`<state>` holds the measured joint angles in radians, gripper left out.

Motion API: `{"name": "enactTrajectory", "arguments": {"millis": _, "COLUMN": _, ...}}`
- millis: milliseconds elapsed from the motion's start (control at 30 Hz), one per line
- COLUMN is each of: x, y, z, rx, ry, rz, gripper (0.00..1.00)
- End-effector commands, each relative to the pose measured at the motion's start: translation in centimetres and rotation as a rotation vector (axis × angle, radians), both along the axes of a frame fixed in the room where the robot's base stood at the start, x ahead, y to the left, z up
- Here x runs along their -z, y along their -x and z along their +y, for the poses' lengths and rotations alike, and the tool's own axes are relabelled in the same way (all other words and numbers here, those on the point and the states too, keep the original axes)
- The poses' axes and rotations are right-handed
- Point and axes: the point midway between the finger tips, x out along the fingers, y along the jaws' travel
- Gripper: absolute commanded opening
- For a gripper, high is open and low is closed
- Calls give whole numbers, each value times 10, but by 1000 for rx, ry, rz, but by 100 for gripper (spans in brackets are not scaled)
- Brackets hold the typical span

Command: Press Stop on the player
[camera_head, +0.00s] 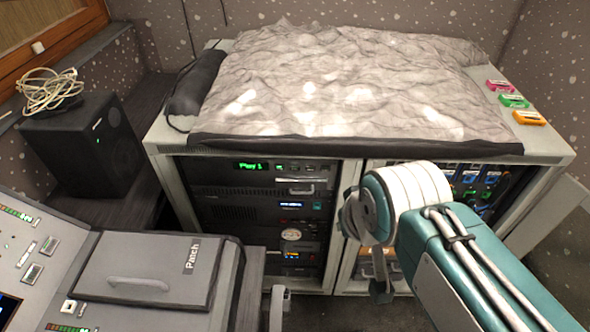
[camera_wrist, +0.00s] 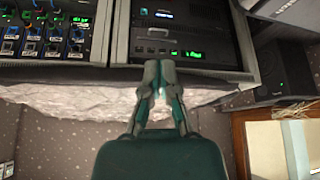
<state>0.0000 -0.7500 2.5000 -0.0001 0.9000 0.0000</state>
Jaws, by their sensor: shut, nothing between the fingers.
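The player (camera_head: 222,167) is the top unit in the left rack bay, with a green display (camera_head: 250,166) reading "Play 1". A row of small buttons (camera_head: 296,168) is to the right of the display; their labels are too small to read. In the wrist view, which looks upside down, the player (camera_wrist: 150,50) shows green lit marks. My gripper (camera_wrist: 160,66) is shut and empty there, its fingertips pointing towards the rack and overlapping the player's edge in the picture. I cannot tell whether they touch it. In the head view I cannot make out the fingertips.
A crumpled grey cover (camera_head: 340,85) lies on the rack cabinet top (camera_head: 550,145). A black speaker (camera_head: 80,150) stands at left. A patch bay (camera_wrist: 45,30) fills the neighbouring bay.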

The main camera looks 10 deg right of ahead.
Motion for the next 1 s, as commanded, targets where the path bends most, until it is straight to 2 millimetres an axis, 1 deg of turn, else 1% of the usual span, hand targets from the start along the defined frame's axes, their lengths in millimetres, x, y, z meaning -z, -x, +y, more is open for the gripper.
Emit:
{"name": "enactTrajectory", "arguments": {"millis": 567, "x": 0, "y": 0, "z": 0, "rx": 0, "ry": 0, "rz": 0, "gripper": 0}}
{"name": "enactTrajectory", "arguments": {"millis": 667, "x": 1, "y": -3, "z": -1, "rx": 2, "ry": 2, "rz": -2, "gripper": 0}}
{"name": "enactTrajectory", "arguments": {"millis": 767, "x": 4, "y": -15, "z": -3, "rx": 10, "ry": 12, "rz": -14, "gripper": 0}}
{"name": "enactTrajectory", "arguments": {"millis": 867, "x": 10, "y": -37, "z": -9, "rx": 21, "ry": 31, "rz": -42, "gripper": 0}}
{"name": "enactTrajectory", "arguments": {"millis": 1000, "x": 22, "y": -74, "z": -16, "rx": 29, "ry": 58, "rz": -96, "gripper": 0}}
